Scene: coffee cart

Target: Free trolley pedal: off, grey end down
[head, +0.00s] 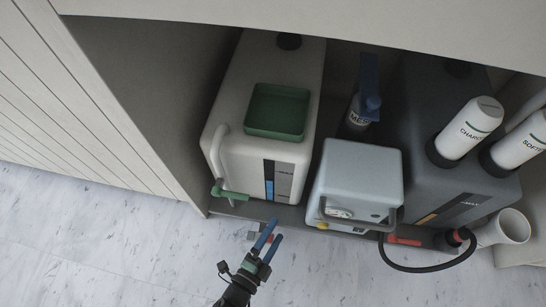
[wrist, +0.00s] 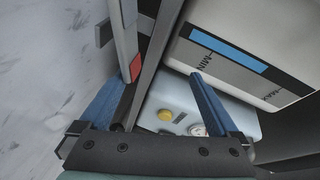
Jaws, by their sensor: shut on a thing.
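The trolley pedal (head: 252,236) is a small piece with a grey end and a red end at the front edge of the low trolley. In the wrist view its dark grey end (wrist: 103,33) juts to the left and its red end (wrist: 135,68) lies by the left fingertip. I cannot tell which end is lower. My gripper (head: 271,231) points at the trolley front with its blue fingers at the red end.
The trolley (head: 290,215) carries a white tank (head: 235,160) with a green tray (head: 277,131) on top, a pale blue box (head: 358,170) and a dark tank (head: 420,185) with white cartridges. A black hose (head: 425,270) loops out front right. The floor at left is clear.

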